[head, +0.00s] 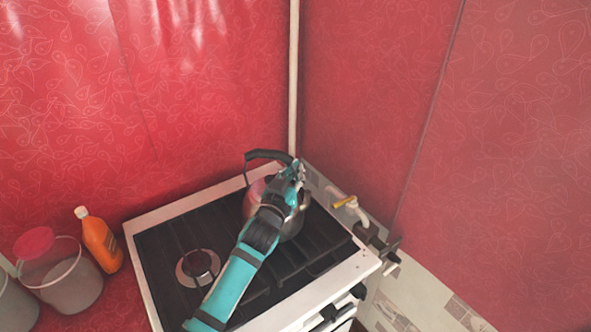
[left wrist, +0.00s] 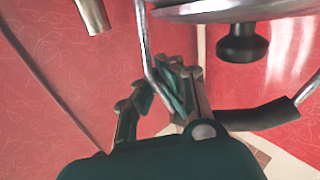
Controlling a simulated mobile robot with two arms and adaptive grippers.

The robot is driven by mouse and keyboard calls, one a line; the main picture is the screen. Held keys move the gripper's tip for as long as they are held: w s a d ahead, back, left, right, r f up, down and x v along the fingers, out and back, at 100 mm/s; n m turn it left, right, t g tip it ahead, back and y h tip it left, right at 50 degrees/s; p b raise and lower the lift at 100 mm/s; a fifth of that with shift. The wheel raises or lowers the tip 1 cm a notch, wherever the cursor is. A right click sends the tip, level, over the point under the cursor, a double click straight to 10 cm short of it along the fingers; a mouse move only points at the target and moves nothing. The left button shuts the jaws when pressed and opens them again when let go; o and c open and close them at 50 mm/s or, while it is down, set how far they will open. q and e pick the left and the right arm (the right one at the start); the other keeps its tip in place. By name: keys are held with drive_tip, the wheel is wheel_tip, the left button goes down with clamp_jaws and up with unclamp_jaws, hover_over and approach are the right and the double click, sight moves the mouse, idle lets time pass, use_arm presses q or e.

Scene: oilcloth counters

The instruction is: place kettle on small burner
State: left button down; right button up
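The kettle (head: 293,222) is dark and shiny with a reddish reflection. It is over the rear part of the stove, partly hidden by my left arm; I cannot tell whether it touches the grate. Its black handle (head: 268,154) arches above it. In the left wrist view the handle's grip (left wrist: 262,116), metal bracket, lid knob (left wrist: 243,43) and spout tip (left wrist: 97,16) show upside down. My left gripper (head: 296,171) is at the handle's right end. Its fingers (left wrist: 160,88) are drawn together around the bracket. A small round burner (head: 199,266) is bare at the front left. My right gripper is out of view.
The white-edged stove (head: 181,207) stands in a corner of red walls. An orange bottle (head: 99,240) and a bucket with a red lid (head: 73,283) are close to its left. A pipe with a yellow valve (head: 344,201) is at its right.

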use_arm(q)
drive_tip(key=c, duration=2)
unclamp_jaws()
drive_tip(key=o, duration=0.5)
drive_tip(key=shift+s, duration=0.1)
drive_tip(key=b+v, duration=0.2)
drive_tip(key=v, duration=1)
